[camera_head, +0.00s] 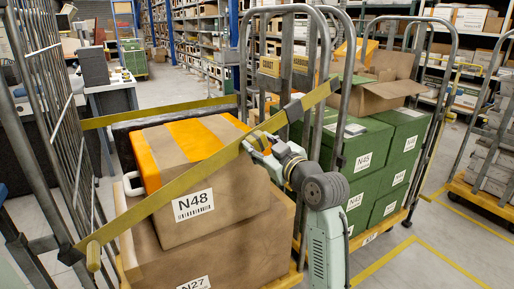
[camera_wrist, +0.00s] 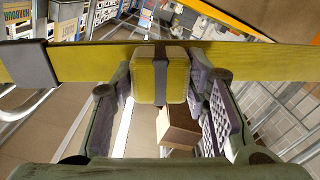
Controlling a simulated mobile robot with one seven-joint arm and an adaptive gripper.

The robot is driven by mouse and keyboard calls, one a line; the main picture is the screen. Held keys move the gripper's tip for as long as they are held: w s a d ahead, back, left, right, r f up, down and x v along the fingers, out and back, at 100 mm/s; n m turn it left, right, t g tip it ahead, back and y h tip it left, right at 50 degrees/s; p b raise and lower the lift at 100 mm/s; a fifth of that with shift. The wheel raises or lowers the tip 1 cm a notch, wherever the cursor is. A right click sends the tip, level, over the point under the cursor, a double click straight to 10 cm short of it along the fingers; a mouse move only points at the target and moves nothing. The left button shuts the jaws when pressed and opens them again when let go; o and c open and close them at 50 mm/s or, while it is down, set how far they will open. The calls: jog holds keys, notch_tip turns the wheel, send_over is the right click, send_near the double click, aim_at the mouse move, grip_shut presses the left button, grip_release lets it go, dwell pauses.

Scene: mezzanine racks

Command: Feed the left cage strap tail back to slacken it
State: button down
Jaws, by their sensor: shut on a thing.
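The left cage (camera_head: 75,150) holds cartons, and a yellow strap (camera_head: 190,178) runs taut and slanting across its front, from low on the left post up to the right post. A dark grey buckle (camera_head: 293,108) sits on the strap near the right post; a grey buckle-like sleeve (camera_wrist: 30,64) wraps the strap in the wrist view. My gripper (camera_head: 258,142) is at the strap, just left of and below the buckle. In the wrist view my gripper (camera_wrist: 160,88) is shut on a short yellow strap tail (camera_wrist: 146,82) with a grey band, hanging below the strap.
Behind the strap, carton N48 (camera_head: 195,205) with an orange top stands on carton N27 (camera_head: 245,250). The right cage (camera_head: 440,75) holds green boxes (camera_head: 365,150) and an open carton (camera_head: 385,92). A desk (camera_head: 110,95) stands left. The marked floor at right (camera_head: 430,240) is clear.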

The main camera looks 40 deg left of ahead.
aim_at(271, 126)
jog(key=w+r, duration=0.1)
jog(key=w+d, duration=0.1)
jog(key=w, duration=0.1)
jog(key=w+d+r, duration=0.1)
jog(key=w, duration=0.1)
jog(key=shift+w+d+r, duration=0.25)
jog(key=shift+r, duration=0.05)
jog(key=c, duration=0.9)
grip_release()
jog(key=shift+f, duration=0.1)
jog(key=v, duration=1.2)
jog(key=shift+s+f, duration=0.1)
